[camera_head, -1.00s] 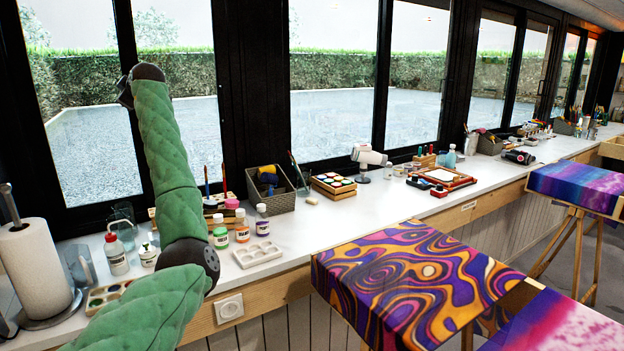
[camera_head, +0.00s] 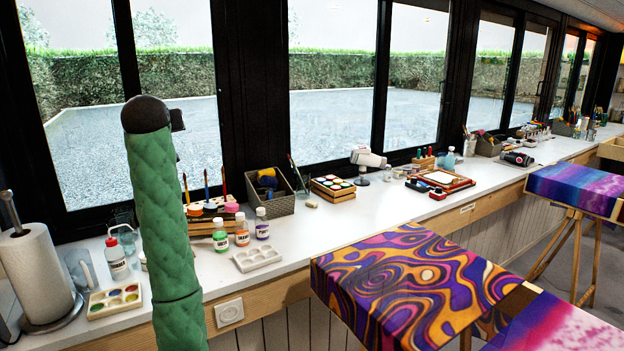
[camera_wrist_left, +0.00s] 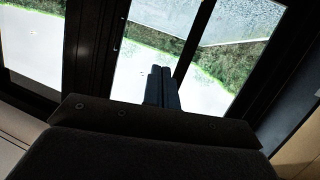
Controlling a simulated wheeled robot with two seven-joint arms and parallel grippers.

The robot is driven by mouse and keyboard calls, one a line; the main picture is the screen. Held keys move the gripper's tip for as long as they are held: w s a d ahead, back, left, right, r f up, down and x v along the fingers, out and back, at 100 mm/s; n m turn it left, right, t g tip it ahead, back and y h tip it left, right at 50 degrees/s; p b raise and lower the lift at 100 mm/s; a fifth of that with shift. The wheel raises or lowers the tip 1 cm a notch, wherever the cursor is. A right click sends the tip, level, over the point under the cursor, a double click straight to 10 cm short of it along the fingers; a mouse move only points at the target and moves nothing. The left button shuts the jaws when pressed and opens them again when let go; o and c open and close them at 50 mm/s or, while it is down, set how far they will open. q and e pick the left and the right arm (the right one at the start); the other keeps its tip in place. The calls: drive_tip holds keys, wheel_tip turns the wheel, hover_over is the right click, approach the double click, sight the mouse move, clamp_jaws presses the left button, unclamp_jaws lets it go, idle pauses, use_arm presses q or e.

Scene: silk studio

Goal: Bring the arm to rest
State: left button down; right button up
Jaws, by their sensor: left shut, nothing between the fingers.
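My left arm (camera_head: 165,230), in green padded covering, stands nearly upright in the left part of the head view. Its dark rounded joint (camera_head: 146,114) is at the top, in front of the windows. A small dark part shows just right of that joint; the fingers cannot be made out there. In the left wrist view my left gripper (camera_wrist_left: 162,72) has its two dark fingers together, with nothing between them. The windows and hedge lie beyond the fingers, upside down in that view. My right arm and gripper are not in view.
A white counter (camera_head: 340,215) runs under the windows. A paper towel roll (camera_head: 36,268), paint bottles (camera_head: 242,228), a white palette (camera_head: 258,258) and a grey basket (camera_head: 270,197) stand on it. A patterned canvas (camera_head: 400,285) is at right. The arm's upper part is clear of objects.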

use_arm(q)
drive_tip(key=s+d+f+m+g+h+p, duration=0.1)
drive_tip(key=s+d+f+m+h, duration=0.1)
drive_tip(key=s+d+f, duration=0.7)
drive_tip(key=s+d+f+m+g+h+p, duration=0.1)
drive_tip(key=s+d+f+m+h, duration=0.3)
drive_tip(key=f, duration=0.9)
drive_tip(key=s+d+f+g+p, duration=0.1)
drive_tip(key=s+d+f+g, duration=0.1)
drive_tip(key=s+d+f, duration=0.55)
drive_tip(key=s+d+f+g+p, duration=0.1)
drive_tip(key=s+f+g, duration=0.3)
drive_tip(key=s+f, duration=1.2)
drive_tip(key=s+d+f+m+g+p, duration=0.1)
drive_tip(key=s+f+g, duration=0.3)
drive_tip(key=s+f, duration=1.1)
drive_tip(key=s, duration=0.5)
drive_tip(key=shift+f, duration=0.35)
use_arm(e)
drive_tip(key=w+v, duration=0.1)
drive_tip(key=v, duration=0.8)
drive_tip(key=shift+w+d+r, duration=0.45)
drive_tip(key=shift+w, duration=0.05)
